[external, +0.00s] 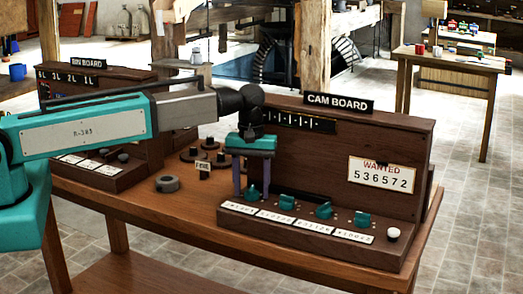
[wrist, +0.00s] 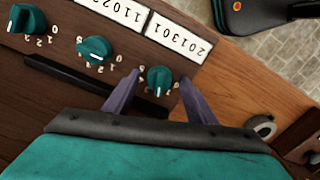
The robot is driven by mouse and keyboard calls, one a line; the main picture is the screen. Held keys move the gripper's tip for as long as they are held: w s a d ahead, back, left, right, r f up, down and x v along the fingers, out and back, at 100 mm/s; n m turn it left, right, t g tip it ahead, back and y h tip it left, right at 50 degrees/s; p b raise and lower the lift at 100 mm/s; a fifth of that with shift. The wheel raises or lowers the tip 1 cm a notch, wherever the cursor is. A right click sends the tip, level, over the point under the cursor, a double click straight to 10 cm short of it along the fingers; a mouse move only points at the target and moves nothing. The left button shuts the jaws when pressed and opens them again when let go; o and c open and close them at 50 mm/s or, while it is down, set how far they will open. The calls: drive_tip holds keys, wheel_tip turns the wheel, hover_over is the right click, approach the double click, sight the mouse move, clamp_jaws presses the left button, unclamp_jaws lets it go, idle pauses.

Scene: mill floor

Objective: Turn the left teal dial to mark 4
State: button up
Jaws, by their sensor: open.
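The left teal dial (wrist: 160,80) is on the cam board's sloped front. In the wrist view it is the rightmost dial, beside a card reading 201301, with small numerals around it. I cannot tell which mark it points to. My gripper (external: 252,190) is open, fingers pointing down at the left end of the dial row. In the wrist view my gripper (wrist: 158,76) has one fingertip on each side of the left dial; contact is not clear. In the external view the fingers partly hide this dial.
Other teal dials (external: 286,201) (external: 323,210) (external: 363,219) continue to the right, with a white knob (external: 393,234) at the end. The cam board's upright panel (external: 390,150) rises behind them. A dark round piece (external: 167,184) lies on the table to the left, near the bin board (external: 100,72).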

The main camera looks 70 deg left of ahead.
drive_tip(key=c, duration=1)
drive_tip(key=shift+c, duration=0.2)
drive_tip(key=shift+m, duration=0.5)
drive_tip(key=m+b, duration=0.1)
drive_tip(key=m, duration=0.4)
drive_tip(key=shift+m, duration=0.3)
drive_tip(key=m, duration=0.6)
drive_tip(key=shift+b, duration=0.4)
